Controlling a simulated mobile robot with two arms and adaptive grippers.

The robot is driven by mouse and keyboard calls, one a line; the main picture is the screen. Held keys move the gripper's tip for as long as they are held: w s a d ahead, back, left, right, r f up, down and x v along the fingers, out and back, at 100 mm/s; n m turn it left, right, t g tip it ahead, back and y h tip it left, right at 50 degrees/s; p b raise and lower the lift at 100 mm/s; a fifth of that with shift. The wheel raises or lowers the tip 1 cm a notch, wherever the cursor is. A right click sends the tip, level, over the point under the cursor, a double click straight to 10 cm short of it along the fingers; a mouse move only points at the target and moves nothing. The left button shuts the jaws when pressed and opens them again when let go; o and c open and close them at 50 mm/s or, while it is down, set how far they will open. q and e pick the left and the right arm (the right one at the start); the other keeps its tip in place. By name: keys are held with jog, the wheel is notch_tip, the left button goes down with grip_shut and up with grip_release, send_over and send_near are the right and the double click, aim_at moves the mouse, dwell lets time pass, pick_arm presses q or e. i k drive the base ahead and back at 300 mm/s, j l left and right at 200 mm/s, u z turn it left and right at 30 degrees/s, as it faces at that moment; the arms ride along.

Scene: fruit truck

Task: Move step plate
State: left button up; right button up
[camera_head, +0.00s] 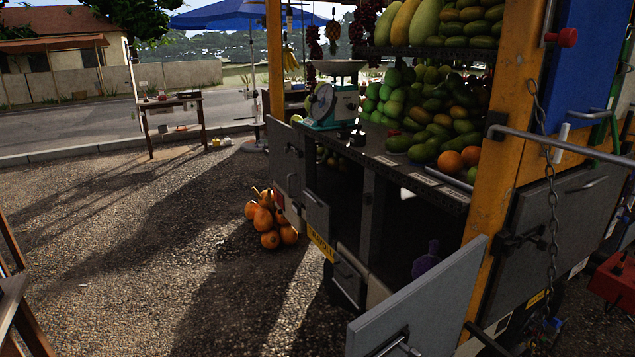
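I cannot make out for sure which part is the step plate. A flat grey panel with a handle (425,305) sticks out from the truck's lower side at bottom centre-right. It looks like an open compartment door, and its lower edge is cut off by the frame. A smaller grey flap (317,218) stands open further left, beside a dark open compartment. Neither of my grippers is in view.
The fruit truck's counter (400,168) holds a scale (335,105) and piled fruit. Orange pumpkins (269,222) lie on the gravel beside the truck. A chain (550,190) hangs at right. A wooden table (172,104) stands near the road. The gravel at left is mostly clear.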

aim_at(319, 213)
jog(key=i+j+z, duration=0.3)
jog(key=i+j, duration=0.2)
jog(key=i+j+z, duration=0.15)
jog(key=i+j, duration=0.15)
jog(key=i+j+z, duration=0.3)
jog(key=i+j, duration=0.15)
jog(key=j, duration=0.2)
jog(key=i+j+z, duration=0.15)
jog(key=j, duration=0.25)
jog(key=i+j+z, duration=0.15)
jog(key=j, duration=0.25)
jog(key=i+j+z, duration=0.1)
jog(key=i+j, duration=0.15)
jog(key=j, duration=0.15)
